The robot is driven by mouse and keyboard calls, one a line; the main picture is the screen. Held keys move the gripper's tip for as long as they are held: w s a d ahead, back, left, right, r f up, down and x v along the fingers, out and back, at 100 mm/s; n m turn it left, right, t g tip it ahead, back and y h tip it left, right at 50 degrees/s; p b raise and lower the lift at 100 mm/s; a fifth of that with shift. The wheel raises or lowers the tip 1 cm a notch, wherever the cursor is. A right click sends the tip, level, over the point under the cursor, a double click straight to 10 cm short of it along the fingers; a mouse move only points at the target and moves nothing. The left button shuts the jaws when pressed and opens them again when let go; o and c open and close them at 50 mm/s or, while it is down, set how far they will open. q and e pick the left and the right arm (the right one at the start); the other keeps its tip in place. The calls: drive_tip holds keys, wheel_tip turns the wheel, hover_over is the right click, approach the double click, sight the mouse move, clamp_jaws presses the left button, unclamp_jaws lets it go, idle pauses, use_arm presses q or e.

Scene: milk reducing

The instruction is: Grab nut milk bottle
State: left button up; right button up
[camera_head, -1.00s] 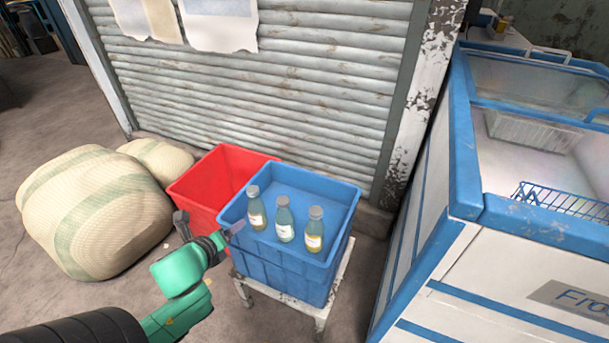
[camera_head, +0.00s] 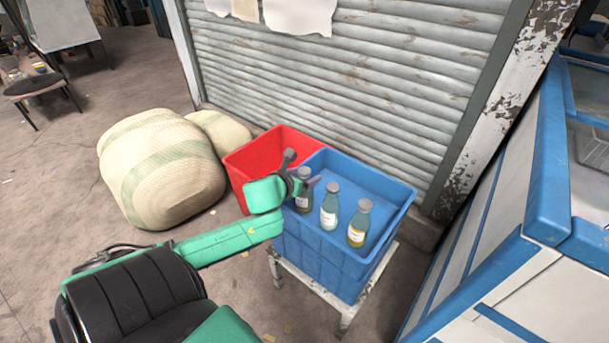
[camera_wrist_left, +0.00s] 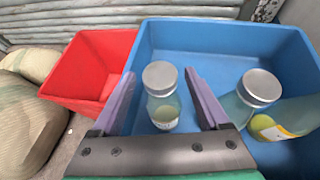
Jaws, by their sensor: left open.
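Three bottles with grey caps stand upright in a row inside a blue crate (camera_head: 385,190). The left bottle (camera_head: 304,192) is partly behind my left gripper (camera_head: 312,183) in the head view. The middle bottle (camera_head: 329,207) and right bottle (camera_head: 360,224) stand clear of it. In the left wrist view my open left gripper (camera_wrist_left: 160,97) has a finger on each side of the left bottle (camera_wrist_left: 161,85), with gaps visible. The middle bottle (camera_wrist_left: 245,95) is just right of the right finger. The labels are too small to read. My right gripper is not in view.
A red crate (camera_head: 247,158) adjoins the blue crate at left. The blue crate stands on a worn white stool (camera_head: 318,289). Woven sacks (camera_head: 160,170) lie at left. A blue and white freezer (camera_head: 500,215) stands at right, a shutter (camera_head: 350,80) behind.

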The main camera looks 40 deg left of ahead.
use_arm(q)
drive_tip(key=x, duration=0.3)
drive_tip(key=shift+w+f+b, duration=0.15)
drive_tip(key=shift+b, duration=0.15)
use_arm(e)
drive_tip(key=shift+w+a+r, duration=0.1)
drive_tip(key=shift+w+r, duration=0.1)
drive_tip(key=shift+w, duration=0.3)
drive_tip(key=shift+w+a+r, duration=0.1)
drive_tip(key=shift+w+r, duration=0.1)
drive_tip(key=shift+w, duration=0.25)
use_arm(q)
clamp_jaws()
